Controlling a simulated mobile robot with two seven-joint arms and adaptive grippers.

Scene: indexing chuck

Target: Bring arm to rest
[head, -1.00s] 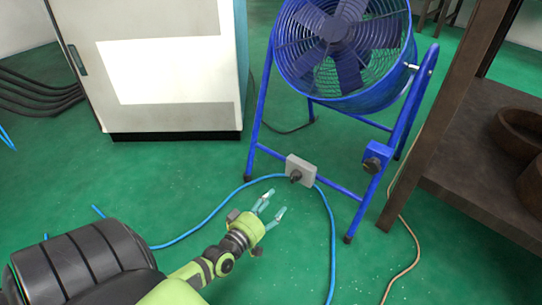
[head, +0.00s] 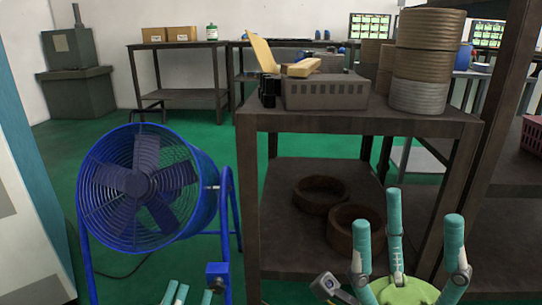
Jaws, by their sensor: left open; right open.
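My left gripper (head: 189,292) shows only as teal fingertips at the bottom edge, in front of the blue fan stand; its fingers are spread and nothing shows between them. The rest of that arm is out of view. My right gripper (head: 405,218) stands at the lower right with its three teal fingers pointing up and spread apart, over a green palm. It is open and empty, in front of the dark workbench (head: 355,122). I cannot tell its exact gap to the bench.
A blue fan (head: 140,190) stands at the left. On the bench are a grey slotted box (head: 327,92) with a yellow part (head: 302,67), and stacked round rings (head: 430,45). Brown rings (head: 320,192) lie on its lower shelf. Green floor (head: 75,140) is open at the left.

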